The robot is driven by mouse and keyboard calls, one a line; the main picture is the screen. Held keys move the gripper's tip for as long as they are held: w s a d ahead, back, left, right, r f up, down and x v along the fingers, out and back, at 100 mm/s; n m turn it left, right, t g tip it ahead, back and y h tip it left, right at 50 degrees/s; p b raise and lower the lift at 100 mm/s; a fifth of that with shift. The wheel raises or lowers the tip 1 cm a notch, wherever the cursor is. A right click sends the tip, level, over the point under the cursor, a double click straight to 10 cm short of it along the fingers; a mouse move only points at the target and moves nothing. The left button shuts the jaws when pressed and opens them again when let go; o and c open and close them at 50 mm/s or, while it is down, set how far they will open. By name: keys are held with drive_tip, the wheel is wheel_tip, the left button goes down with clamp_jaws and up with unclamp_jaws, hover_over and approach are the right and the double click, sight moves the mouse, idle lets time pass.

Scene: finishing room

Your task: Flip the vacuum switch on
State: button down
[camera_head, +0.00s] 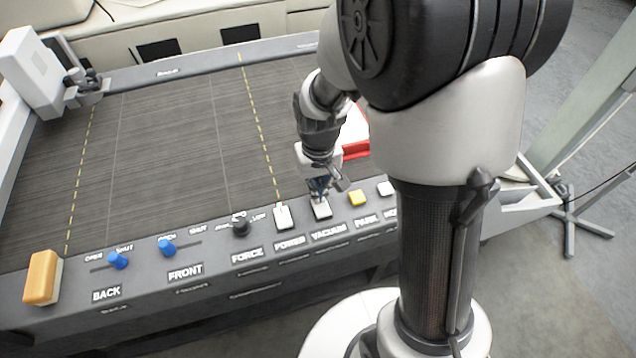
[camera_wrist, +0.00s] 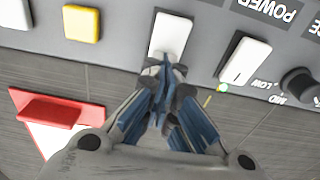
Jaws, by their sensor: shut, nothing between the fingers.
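The vacuum switch (camera_head: 322,210) is a white rocker on the sloping front panel, above the VACUUM label. It also shows in the wrist view (camera_wrist: 172,34), top centre, its near end partly hidden by my fingertips. My gripper (camera_head: 320,194) points down at the switch, over its far end. In the wrist view my gripper (camera_wrist: 166,68) has its blue-padded fingers shut together with nothing between them. The tips overlap the rocker's near end in that view; I cannot tell whether they press on it.
The white power switch (camera_head: 283,217) is left of the vacuum switch, with a small green light by it. A yellow button (camera_head: 356,198) is to the right. A black force knob (camera_head: 240,226) and blue sliders (camera_head: 118,260) are further left. A red-and-white object (camera_wrist: 52,112) lies on the bed.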

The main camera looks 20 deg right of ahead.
drive_tip(key=shift+w+f+g+p, duration=0.1)
drive_tip(key=shift+g+p, duration=0.5)
drive_tip(key=shift+p, duration=0.2)
drive_tip(key=shift+f, duration=0.45)
drive_tip(key=shift+s+r, duration=0.1)
drive_tip(key=shift+s, duration=0.2)
drive_tip(key=shift+s+r+p, duration=0.15)
drive_tip(key=shift+s+p, duration=0.15)
drive_tip(key=shift+p, duration=0.05)
drive_tip(key=shift+r+p, duration=0.4)
drive_tip(key=shift+r, duration=0.15)
drive_tip(key=w+r+p, duration=0.3)
drive_tip(key=r+p, duration=0.2)
drive_tip(key=r, duration=0.8)
drive_tip(key=shift+w, duration=0.15)
